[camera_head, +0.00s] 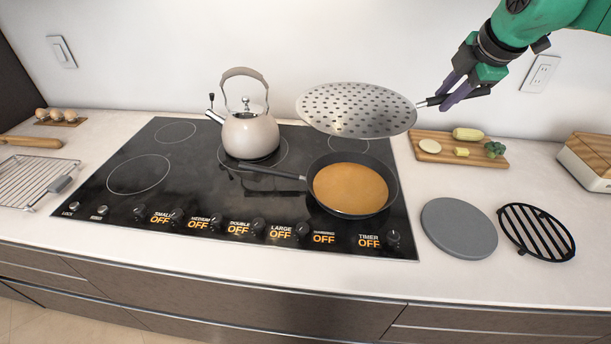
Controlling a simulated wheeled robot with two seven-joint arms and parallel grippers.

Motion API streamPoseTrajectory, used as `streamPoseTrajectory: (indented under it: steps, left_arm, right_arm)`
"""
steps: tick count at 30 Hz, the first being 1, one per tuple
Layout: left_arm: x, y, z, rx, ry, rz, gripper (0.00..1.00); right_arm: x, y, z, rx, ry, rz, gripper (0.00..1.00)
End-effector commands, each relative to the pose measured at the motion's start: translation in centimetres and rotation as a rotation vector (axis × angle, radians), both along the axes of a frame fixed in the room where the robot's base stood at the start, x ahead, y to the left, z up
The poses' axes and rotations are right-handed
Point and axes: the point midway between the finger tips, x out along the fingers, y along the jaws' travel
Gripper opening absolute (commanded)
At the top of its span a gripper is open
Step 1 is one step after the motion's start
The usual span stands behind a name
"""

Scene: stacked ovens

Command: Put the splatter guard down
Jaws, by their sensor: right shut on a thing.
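The splatter guard (357,109) is a round, perforated metal disc with a short dark handle at its right. My right gripper (446,100) is shut on that handle and holds the guard in the air above the back right of the cooktop. The disc looks roughly level and shows behind and above the frying pan (351,187) in the picture, apart from it. The pan holds an orange-brown liquid and stands on the front right burner. My left gripper is not in view.
A kettle (250,132) stands on the cooktop (110,205). On the right counter are a cutting board (482,160) with vegetables, a grey round plate (458,228) and a black trivet (537,232). A wire rack (35,178) lies at left.

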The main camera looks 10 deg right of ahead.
Motion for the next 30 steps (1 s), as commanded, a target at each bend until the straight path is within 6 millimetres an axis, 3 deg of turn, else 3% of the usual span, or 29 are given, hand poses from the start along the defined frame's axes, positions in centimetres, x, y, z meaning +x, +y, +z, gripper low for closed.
streamPoseTrajectory:
  steps: [5,8,12,21,30]
  left_arm:
    - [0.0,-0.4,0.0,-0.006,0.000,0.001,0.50]
    - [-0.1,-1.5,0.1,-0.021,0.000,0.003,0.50]
    - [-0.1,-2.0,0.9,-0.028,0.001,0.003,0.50]
    - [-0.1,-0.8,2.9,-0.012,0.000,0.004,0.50]
    - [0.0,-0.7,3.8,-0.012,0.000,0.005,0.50]
  right_arm:
    - [0.0,-0.1,0.0,0.002,-0.001,-0.006,0.00]
    - [0.0,-0.1,-1.1,0.004,0.002,-0.004,0.00]
    - [-0.2,0.0,-5.2,0.006,0.007,-0.002,0.00]
    - [-0.3,-0.2,-14.5,0.005,0.005,-0.002,0.00]
    - [-0.2,-0.3,-19.7,0.002,0.003,-0.003,0.00]
